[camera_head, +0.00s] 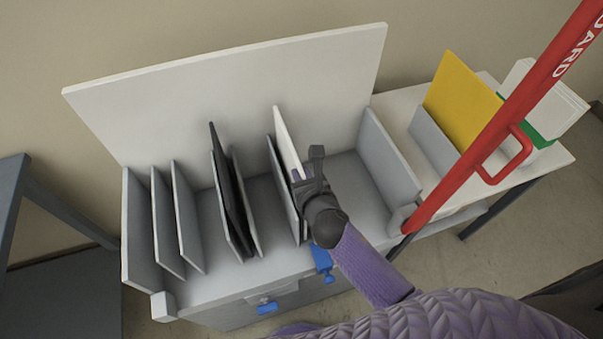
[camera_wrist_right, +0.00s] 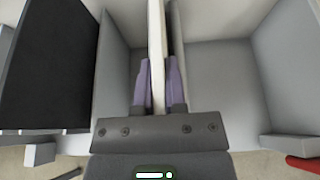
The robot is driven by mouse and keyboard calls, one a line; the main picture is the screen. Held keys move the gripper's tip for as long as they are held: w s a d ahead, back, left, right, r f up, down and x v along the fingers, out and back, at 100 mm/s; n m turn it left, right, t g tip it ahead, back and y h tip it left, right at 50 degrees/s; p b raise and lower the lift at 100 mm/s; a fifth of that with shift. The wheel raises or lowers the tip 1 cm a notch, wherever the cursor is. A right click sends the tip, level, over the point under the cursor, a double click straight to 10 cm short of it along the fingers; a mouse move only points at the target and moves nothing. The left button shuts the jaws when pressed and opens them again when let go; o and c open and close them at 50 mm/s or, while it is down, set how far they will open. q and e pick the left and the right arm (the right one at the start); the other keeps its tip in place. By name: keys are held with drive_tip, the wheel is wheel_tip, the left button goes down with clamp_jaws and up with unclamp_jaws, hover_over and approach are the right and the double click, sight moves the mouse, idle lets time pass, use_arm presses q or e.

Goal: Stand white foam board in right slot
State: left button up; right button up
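The white foam board (camera_head: 288,142) stands nearly upright in the right part of the grey slotted rack (camera_head: 225,290), just right of a grey divider (camera_head: 284,185). My right gripper (camera_head: 315,183) is at the board's near edge. In the right wrist view the board (camera_wrist_right: 156,45) runs edge-on between the two purple fingers (camera_wrist_right: 158,85), which are shut on it. Grey dividers show on both sides of it there. The board's lower edge is hidden, so I cannot tell whether it touches the rack floor. My left gripper is out of view.
A black board (camera_head: 228,180) stands in the middle slot; the left slot (camera_head: 178,230) is empty. A tall white back panel (camera_head: 240,95) rises behind. A red guard bar (camera_head: 500,125) crosses at right, before a side table with a yellow board (camera_head: 460,98).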

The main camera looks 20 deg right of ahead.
drive_tip(key=o, duration=0.5)
drive_tip(key=shift+c, duration=0.2)
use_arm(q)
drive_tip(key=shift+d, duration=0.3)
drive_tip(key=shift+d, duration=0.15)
use_arm(e)
drive_tip(key=shift+r+p, duration=0.3)
drive_tip(key=shift+p, duration=0.05)
drive_tip(key=p+v, duration=0.2)
drive_tip(key=v, duration=0.9)
drive_tip(key=s+d+f+m+g, duration=0.25)
drive_tip(key=s+f+m, duration=0.25)
drive_tip(key=f+m, duration=0.35)
drive_tip(key=s+d+f+m+g, duration=0.1)
drive_tip(key=s+f+m+g, duration=0.35)
drive_tip(key=f+m, duration=0.4)
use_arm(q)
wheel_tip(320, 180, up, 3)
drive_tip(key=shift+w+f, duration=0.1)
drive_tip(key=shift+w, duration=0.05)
use_arm(e)
drive_tip(key=s+d+f+m+g, duration=0.1)
drive_tip(key=s+f+m+g, duration=0.2)
drive_tip(key=s+f+m, duration=0.2)
drive_tip(key=s+d+f+m+g, duration=0.1)
drive_tip(key=s+f+m, duration=0.4)
drive_tip(key=s+m, duration=0.7)
drive_tip(key=shift+g, duration=0.9)
